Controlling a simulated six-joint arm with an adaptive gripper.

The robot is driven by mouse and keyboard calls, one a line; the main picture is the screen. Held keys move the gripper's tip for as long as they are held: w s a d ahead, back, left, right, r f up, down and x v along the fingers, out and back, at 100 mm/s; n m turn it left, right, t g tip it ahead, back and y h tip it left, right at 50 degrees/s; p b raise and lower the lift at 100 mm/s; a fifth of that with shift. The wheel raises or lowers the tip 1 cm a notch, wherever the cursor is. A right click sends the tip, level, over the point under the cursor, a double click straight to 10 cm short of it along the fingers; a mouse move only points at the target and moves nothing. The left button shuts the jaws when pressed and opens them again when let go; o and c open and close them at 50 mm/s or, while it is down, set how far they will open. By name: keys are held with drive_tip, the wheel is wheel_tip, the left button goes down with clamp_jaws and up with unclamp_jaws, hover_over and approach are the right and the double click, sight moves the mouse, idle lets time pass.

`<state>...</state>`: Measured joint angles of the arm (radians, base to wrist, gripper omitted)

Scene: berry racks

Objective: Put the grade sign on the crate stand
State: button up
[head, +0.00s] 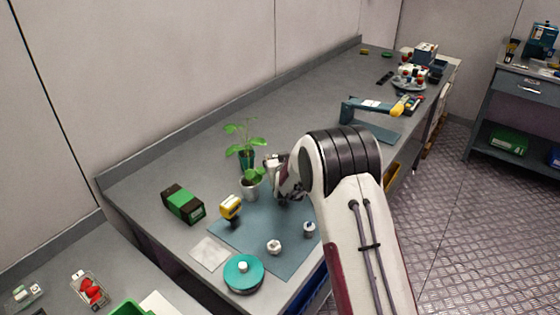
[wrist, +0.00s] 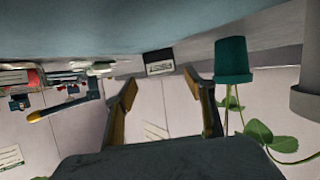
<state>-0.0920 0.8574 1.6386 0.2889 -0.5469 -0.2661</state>
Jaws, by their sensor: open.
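My gripper (wrist: 160,78) is open and empty in the wrist view, its two yellow-and-black fingers apart. A small black sign with white lettering (wrist: 159,62), which looks like the grade sign, shows upside down just beyond the gap between the fingertips. The fingers do not visibly hold it. In the head view my arm hides the sign and most of my gripper, low over the bench beside the potted plants. I cannot pick out the crate stand with certainty in either view.
A green plant pot (wrist: 232,60) stands close to the right finger in the wrist view. In the head view, a grey potted plant (head: 250,188), a yellow tool (head: 230,206), a green-and-black box (head: 184,204) and a teal round container (head: 243,273) stand nearby. A blue-grey bracket (head: 349,112) is farther back.

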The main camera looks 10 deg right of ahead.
drive_tip(key=shift+x, duration=1.95)
drive_tip(key=shift+a, duration=0.2)
drive_tip(key=c, duration=1.1)
drive_tip(key=shift+r, duration=4.95)
drive_tip(key=shift+w+r, duration=0.1)
drive_tip(key=shift+r, duration=0.1)
drive_tip(key=shift+d, duration=0.1)
